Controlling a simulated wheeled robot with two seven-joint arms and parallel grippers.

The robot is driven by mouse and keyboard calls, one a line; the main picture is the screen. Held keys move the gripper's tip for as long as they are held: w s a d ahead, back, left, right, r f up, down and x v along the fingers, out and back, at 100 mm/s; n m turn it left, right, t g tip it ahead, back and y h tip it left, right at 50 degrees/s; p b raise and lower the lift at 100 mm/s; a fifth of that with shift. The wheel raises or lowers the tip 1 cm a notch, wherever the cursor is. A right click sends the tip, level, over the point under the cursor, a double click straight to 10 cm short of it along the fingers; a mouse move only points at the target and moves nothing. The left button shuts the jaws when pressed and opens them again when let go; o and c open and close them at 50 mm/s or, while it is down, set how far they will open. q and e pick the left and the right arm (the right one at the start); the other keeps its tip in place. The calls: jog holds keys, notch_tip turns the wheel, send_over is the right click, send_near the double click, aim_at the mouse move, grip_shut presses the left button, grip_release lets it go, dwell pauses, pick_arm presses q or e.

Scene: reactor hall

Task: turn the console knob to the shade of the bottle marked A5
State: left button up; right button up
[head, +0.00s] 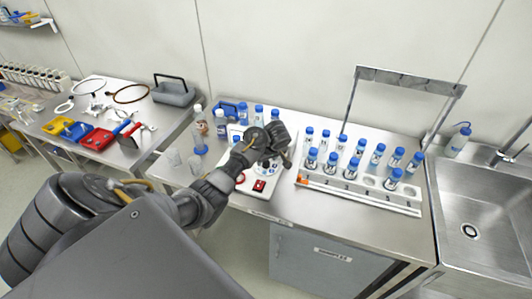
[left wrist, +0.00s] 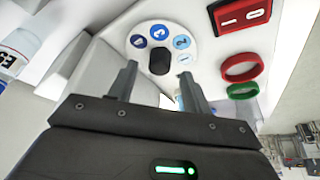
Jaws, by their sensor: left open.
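The white console (head: 242,188) stands on the middle bench, partly hidden by my left arm in the head view. In the left wrist view its black knob (left wrist: 159,62) sits on a round dial (left wrist: 186,60) with numbered spots in shades from pale to deep blue. The knob's pointer direction cannot be made out. My left gripper (left wrist: 157,88) is open, its fingertips just short of the knob and on either side of it; they appear empty. Blue-capped bottles (head: 330,163) stand in a numbered white rack (head: 405,207) right of the console; I cannot read A5 on any.
The console also has a red switch block (left wrist: 240,14), a red ring (left wrist: 240,68) and a green ring (left wrist: 243,91). More bottles (head: 221,124) stand behind and left of it. A labelled bottle (left wrist: 14,58) is close by in the left wrist view. A sink (head: 480,225) lies far right.

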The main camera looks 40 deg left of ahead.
pick_arm(q)
jog(key=shift+x, duration=1)
jog(key=c, duration=1)
jog(key=shift+o, duration=0.2)
